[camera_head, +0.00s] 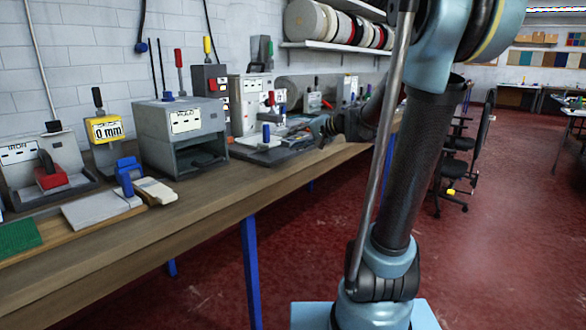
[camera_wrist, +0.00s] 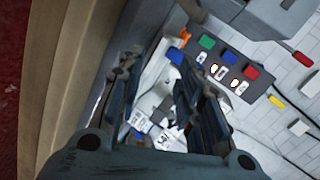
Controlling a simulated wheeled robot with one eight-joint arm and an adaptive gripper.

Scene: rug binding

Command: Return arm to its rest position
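My gripper (camera_wrist: 158,75) shows in the wrist view with its two dark fingers spread apart. I see nothing held between them. Below the gap lies a tray (camera_wrist: 98,108) with white labelled pieces (camera_wrist: 165,138) in it. In the head view my arm rises at the right and reaches over the far part of the workbench (camera_head: 215,200). There my gripper (camera_head: 322,128) shows small and dark above the bench top, partly merged with the machines behind it.
A panel with coloured buttons (camera_wrist: 228,68) is close to the fingers in the wrist view. Grey machines (camera_head: 180,125) line the bench against the wall. A spool shelf (camera_head: 335,47) hangs above. Office chairs (camera_head: 455,165) stand right; the red floor (camera_head: 510,250) is mostly clear.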

